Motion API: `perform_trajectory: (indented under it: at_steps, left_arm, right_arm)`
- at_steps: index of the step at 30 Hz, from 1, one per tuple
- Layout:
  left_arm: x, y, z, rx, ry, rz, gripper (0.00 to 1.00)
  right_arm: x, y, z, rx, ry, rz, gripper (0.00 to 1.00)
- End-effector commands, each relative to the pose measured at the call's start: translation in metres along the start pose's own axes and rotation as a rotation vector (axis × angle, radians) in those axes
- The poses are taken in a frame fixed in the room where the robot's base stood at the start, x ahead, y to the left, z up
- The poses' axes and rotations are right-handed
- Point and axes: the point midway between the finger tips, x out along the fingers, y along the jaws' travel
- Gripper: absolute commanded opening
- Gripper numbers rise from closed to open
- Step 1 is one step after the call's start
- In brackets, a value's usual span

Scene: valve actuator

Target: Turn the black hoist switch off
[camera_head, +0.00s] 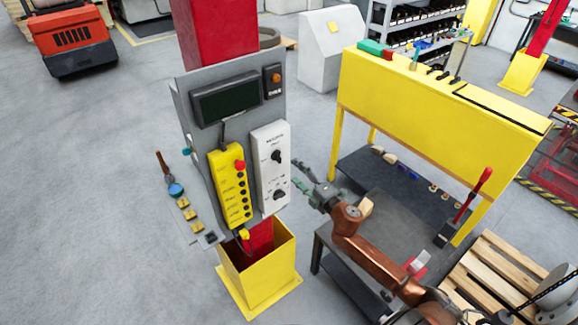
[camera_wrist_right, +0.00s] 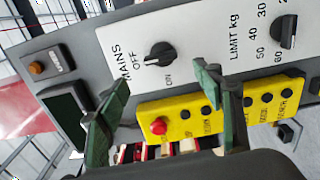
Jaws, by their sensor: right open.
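The black switch (camera_head: 277,157) is a rotary knob on a white panel (camera_head: 262,140) fixed to a grey board. In the right wrist view the knob (camera_wrist_right: 160,54) sits beside the words MAINS, OFF and ON; a light mark shows on its left side, but its exact setting is hard to tell. A second black knob (camera_wrist_right: 285,32), marked LIMIT kg, is on the same panel. My right gripper (camera_head: 298,176) is to the right of the panel, open and empty. In the wrist view its green fingers (camera_wrist_right: 160,80) are apart, short of the switch and not around it. My left gripper is not in view.
A yellow pendant (camera_head: 229,186) with a red button and several black buttons hangs beside the white panel. A dark display (camera_head: 226,100) and an orange lamp (camera_head: 275,78) are above. A yellow bench (camera_head: 430,100) and a dark table (camera_head: 390,225) stand right.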

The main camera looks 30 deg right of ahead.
Motion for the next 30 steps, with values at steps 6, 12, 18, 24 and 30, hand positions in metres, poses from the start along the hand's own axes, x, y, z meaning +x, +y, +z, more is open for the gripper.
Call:
perform_trajectory:
  at_steps: [6,12,18,24,30]
  left_arm:
    - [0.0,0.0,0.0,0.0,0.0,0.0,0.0]
    - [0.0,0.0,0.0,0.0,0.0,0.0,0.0]
    - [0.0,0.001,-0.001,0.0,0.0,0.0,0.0]
    - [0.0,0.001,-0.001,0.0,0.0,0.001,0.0]
    - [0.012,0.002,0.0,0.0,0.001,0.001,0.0]
  right_arm:
    - [-0.022,0.0,0.0,0.001,0.0,0.0,0.61]
    - [-0.024,0.0,0.0,0.001,0.0,0.0,0.61]
    - [-0.024,0.0,0.0,0.001,0.0,0.0,0.61]
    - [-0.023,-0.001,0.0,0.002,-0.001,-0.001,0.61]
    - [-0.025,-0.056,0.016,0.073,-0.044,-0.06,0.61]
